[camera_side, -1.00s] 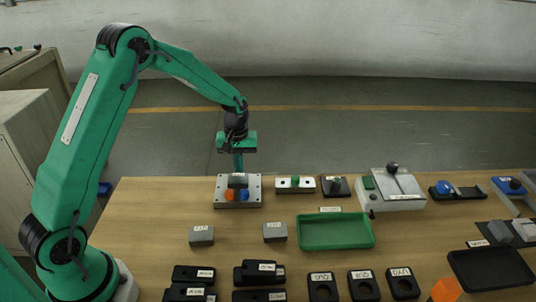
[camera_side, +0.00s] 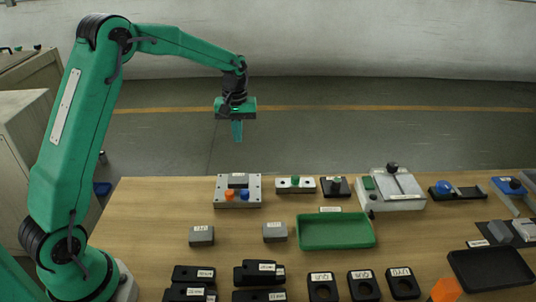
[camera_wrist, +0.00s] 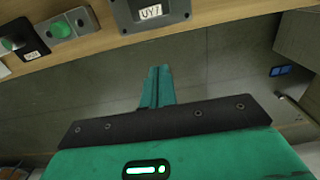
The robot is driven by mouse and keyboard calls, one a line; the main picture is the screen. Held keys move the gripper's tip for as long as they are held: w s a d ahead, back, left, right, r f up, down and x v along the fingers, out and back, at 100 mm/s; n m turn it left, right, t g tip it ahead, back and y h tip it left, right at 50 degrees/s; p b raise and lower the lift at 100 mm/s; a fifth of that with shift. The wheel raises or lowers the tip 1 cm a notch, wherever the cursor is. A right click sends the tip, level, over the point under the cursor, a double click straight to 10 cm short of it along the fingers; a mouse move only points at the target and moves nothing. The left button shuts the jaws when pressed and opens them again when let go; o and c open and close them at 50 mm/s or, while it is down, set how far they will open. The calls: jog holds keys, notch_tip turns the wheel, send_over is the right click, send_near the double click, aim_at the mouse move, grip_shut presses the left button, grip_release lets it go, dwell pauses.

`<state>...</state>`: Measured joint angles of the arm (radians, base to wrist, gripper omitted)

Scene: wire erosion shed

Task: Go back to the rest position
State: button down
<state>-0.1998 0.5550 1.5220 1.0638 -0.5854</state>
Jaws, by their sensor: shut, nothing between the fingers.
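My gripper (camera_side: 237,131) is green, points down and is shut with nothing in it. In the side view it hangs in the air, well above the back edge of the wooden table (camera_side: 150,220). In the wrist view the closed fingers (camera_wrist: 157,87) show over the grey floor, beyond the table's edge. A grey plate (camera_side: 238,202) with an orange and a blue knob lies on the table below my gripper, apart from it.
A green tray (camera_side: 336,231) and two grey labelled blocks (camera_side: 201,236) (camera_side: 275,232) sit mid-table. A green-button box (camera_side: 295,185) and a grey-white fixture (camera_side: 391,188) stand along the back edge. Several black labelled parts line the front. A black tray (camera_side: 491,268) is at right. Air around my gripper is clear.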

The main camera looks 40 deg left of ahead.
jog(key=shift+r, duration=0.3)
jog(key=s+d+r+m+t, duration=0.35)
jog(key=s+d+r, duration=0.25)
jog(key=s+r, duration=0.6)
jog(key=s+d+m+t, duration=0.1)
jog(key=s+d+m, duration=0.1)
jog(key=s, duration=0.6)
jog(key=s+d+m+t, duration=0.1)
jog(key=s+d+m, duration=0.1)
jog(key=s, duration=0.6)
jog(key=shift+m, duration=0.75)
jog(key=shift+d, duration=0.1)
